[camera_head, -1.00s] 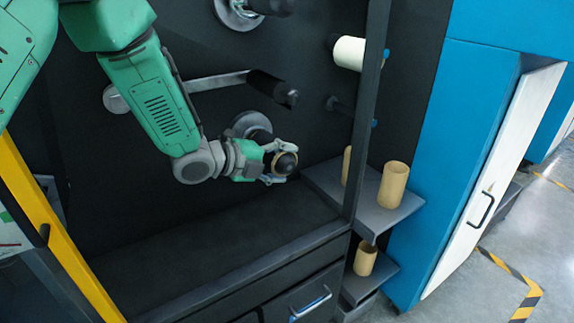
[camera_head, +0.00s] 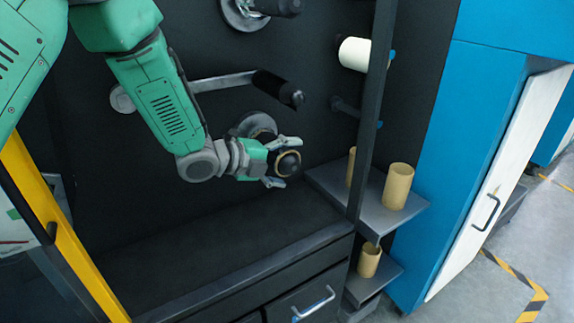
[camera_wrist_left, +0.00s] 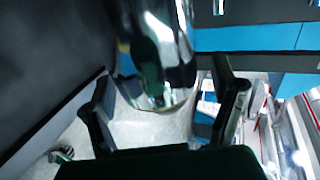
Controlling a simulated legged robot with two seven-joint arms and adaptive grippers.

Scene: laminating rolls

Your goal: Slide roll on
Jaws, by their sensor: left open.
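My left gripper (camera_head: 280,163) is open, with one finger above and one below the black rounded end of a spindle (camera_head: 290,163). A thin tan ring, apparently the rim of a cardboard roll (camera_head: 277,160), shows around the spindle just behind that end; most of it is hidden by my gripper. In the left wrist view my gripper's two fingers (camera_wrist_left: 164,75) stand apart on either side of a shiny, reflective rounded shape (camera_wrist_left: 160,45) with a thin tan lower edge. My right gripper is not in view.
Tan rolls stand on the right shelves, one on the upper front (camera_head: 398,186) and one below (camera_head: 369,260). A dark post (camera_head: 370,130) rises beside the shelves. A white roll (camera_head: 354,54) and an empty black spindle (camera_head: 277,88) project from the panel.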

